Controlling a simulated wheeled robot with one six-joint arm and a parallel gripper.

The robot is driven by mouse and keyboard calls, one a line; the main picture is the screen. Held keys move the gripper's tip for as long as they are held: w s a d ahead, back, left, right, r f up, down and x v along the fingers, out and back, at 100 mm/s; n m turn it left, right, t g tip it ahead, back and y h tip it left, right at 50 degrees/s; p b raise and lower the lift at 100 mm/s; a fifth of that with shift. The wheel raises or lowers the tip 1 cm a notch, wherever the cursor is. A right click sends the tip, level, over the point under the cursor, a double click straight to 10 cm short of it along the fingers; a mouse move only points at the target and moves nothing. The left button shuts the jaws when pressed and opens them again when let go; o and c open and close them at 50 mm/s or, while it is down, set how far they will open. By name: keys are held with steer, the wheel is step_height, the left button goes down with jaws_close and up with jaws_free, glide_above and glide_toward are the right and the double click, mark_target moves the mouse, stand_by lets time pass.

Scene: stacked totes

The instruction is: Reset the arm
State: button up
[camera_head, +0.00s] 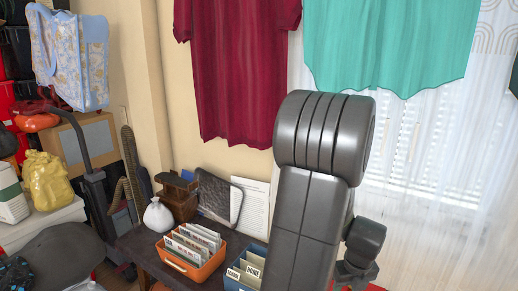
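My arm (305,215) is dark grey and rises from the bottom edge, right of the middle, to a large rounded elbow (322,135). A smaller wrist joint (365,238) shows behind it on the right, low in the frame. My gripper's fingers are not in view; they are below the bottom edge or hidden by the arm. I cannot see whether it holds anything.
A dark table (140,247) at lower left holds an orange file box (178,263), a blue file box (238,285) and a white pouch (158,216). A maroon shirt (240,70) and teal cloth (388,40) hang behind. Cluttered bags stand left.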

step_height(320, 180, down, 10)
steer(key=b, duration=0.4)
steer(key=shift+s+r+p, duration=0.25)
steer(key=shift+r+p, duration=0.2)
steer(key=shift+r, duration=0.45)
steer(key=shift+s+r+p, duration=0.25)
steer(key=shift+r+p, duration=0.2)
steer(key=shift+r, duration=0.5)
steer(key=shift+s+r+p, duration=0.25)
steer(key=shift+r+p, duration=0.2)
steer(key=shift+r, duration=0.45)
steer(key=shift+a, duration=0.1)
